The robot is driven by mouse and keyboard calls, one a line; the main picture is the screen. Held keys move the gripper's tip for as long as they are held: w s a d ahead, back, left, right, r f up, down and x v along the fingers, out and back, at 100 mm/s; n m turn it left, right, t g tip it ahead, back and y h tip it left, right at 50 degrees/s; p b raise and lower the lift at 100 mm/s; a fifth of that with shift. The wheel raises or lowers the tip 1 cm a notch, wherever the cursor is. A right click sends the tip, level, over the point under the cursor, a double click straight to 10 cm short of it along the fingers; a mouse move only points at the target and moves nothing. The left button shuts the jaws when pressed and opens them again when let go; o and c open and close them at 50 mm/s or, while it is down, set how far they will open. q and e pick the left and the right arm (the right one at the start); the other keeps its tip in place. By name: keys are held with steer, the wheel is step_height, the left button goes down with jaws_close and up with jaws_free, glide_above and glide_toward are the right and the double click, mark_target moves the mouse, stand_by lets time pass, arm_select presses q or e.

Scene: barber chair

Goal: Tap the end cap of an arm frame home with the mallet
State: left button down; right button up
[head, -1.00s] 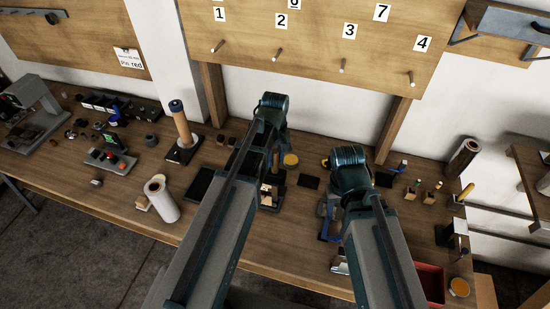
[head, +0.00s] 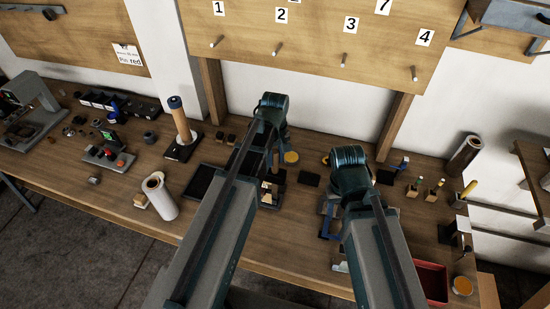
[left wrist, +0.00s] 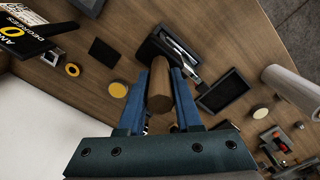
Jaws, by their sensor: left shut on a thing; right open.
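My left gripper (left wrist: 158,98) is shut on a brown wooden cylinder (left wrist: 160,78), which looks like the mallet's handle; the mallet's head is not clearly made out. In the head view my left gripper (head: 272,150) is mostly hidden by its arm. A dark holder with a pale metal piece (left wrist: 182,48), perhaps the arm frame, lies beyond the handle; I cannot tell whether they touch. The holder also shows in the head view (head: 270,200). No end cap can be told apart. My right gripper (head: 328,215) is open over the bench, partly hidden by its wrist.
A black tray (head: 200,181) lies left of the holder and a flat black pad (head: 308,179) right of it. A white roll (head: 160,195), a red bin (head: 431,282) and small blocks stand farther out. The pegboard (head: 320,40) rises behind the bench.

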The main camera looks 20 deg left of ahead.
mark_target(275, 152)
arm_select(q)
step_height(275, 152, up, 6)
steer(key=p, duration=0.6)
steer(key=shift+r, duration=0.1)
stand_by(0.6)
